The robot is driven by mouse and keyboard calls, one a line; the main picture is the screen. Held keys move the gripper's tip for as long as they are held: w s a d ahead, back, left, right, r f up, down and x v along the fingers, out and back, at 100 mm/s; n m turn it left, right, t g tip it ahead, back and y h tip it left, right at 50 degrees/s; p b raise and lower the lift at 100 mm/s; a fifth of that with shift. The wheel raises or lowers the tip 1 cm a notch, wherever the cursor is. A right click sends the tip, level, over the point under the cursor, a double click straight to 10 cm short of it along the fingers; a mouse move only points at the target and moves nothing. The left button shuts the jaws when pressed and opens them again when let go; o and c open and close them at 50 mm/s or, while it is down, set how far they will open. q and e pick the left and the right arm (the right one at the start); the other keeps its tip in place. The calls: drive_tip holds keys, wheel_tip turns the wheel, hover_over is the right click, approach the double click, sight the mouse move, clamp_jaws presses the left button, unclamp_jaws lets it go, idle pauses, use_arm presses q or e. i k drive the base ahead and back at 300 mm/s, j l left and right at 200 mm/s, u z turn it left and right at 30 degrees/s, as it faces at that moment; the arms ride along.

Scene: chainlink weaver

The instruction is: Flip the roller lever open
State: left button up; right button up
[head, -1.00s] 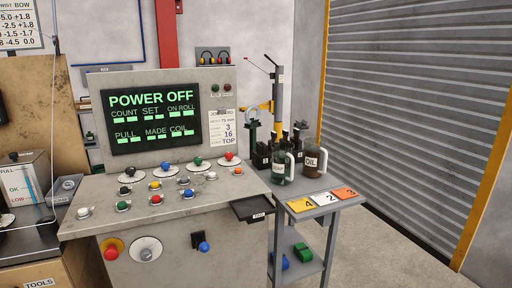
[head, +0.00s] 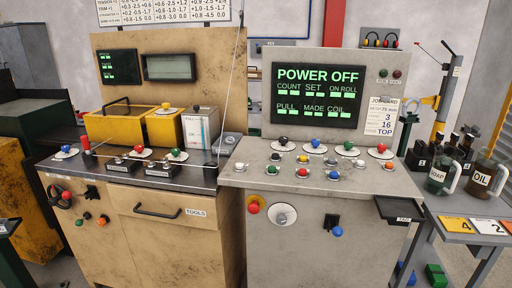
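No part clearly labelled as a roller lever can be made out. On the left bench's dark top (head: 62,166), a red upright grip (head: 85,145) stands beside a yellow housing (head: 110,122). Small dark-based fittings (head: 122,165) sit along that bench's front. The grey control console (head: 232,176) has a screen (head: 318,95) reading POWER OFF and several coloured knobs on its sloping top. A black switch (head: 331,221) with a blue knob (head: 337,231) is on its front. Neither gripper is in view.
A small grey table (head: 430,205) at right holds a soap jug (head: 437,178), an oil jug (head: 482,180) and numbered cards (head: 456,225). A black tray (head: 398,209) juts from the console's right front. A TOOLS drawer (head: 165,212) has a protruding handle.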

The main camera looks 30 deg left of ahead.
sight(66, 194)
drive_tip(key=u, duration=2.45)
drive_tip(key=i+l, duration=0.15)
drive_tip(key=i, duration=0.3)
drive_tip(key=i+l, duration=0.1)
drive_tip(key=i, duration=0.4)
drive_tip(key=i+l+u, duration=0.1)
drive_tip(key=i, duration=0.35)
drive_tip(key=u, duration=1.05)
